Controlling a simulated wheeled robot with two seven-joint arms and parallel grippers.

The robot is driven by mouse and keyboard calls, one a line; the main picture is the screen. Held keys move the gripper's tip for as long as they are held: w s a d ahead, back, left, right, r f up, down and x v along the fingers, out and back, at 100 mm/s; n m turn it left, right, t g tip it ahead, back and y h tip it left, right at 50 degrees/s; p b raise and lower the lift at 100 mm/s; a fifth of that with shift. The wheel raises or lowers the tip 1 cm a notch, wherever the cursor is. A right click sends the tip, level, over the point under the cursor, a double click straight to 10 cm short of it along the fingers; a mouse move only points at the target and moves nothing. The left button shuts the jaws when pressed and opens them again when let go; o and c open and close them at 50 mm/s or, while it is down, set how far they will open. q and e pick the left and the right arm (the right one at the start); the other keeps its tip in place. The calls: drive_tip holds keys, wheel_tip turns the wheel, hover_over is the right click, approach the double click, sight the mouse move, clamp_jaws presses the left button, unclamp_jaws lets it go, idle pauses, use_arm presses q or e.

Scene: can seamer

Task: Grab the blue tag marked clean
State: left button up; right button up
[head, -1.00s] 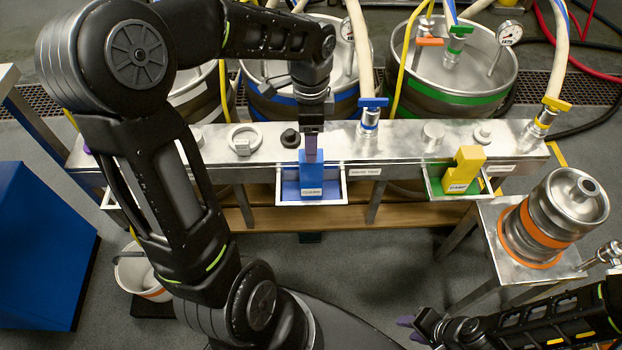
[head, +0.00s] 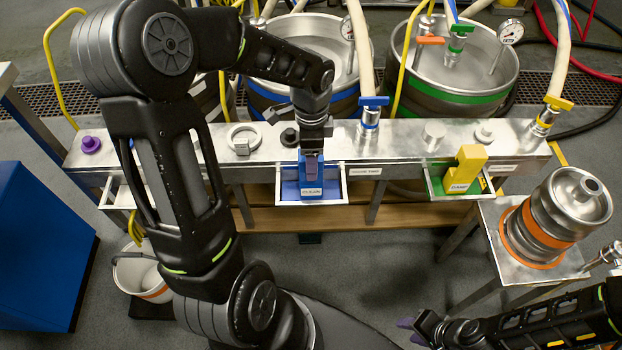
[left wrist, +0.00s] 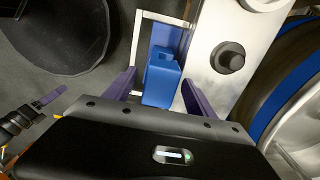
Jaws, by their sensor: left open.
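The blue tag (head: 312,186), with a white label on its front, stands in a white-edged tray (head: 342,199) on the front of the metal bench. In the left wrist view the blue tag (left wrist: 162,78) lies between the two purple fingers of my left gripper (left wrist: 160,90), which is open with gaps showing beside the tag. In the head view my left gripper (head: 311,168) comes down over the tag from above and hides part of it. My right gripper (head: 405,330) is at the bottom right, far from the tag; its jaw state is unclear.
A yellow tag (head: 466,168) stands in a green-floored tray to the right. Knobs and hose valves line the metal bench (head: 400,135). A small keg (head: 555,215) stands on a side stand, and a white bucket (head: 140,278) is on the floor at left.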

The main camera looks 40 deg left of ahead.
use_arm(q)
drive_tip(key=shift+c, duration=0.4)
clamp_jaws()
idle(0.7)
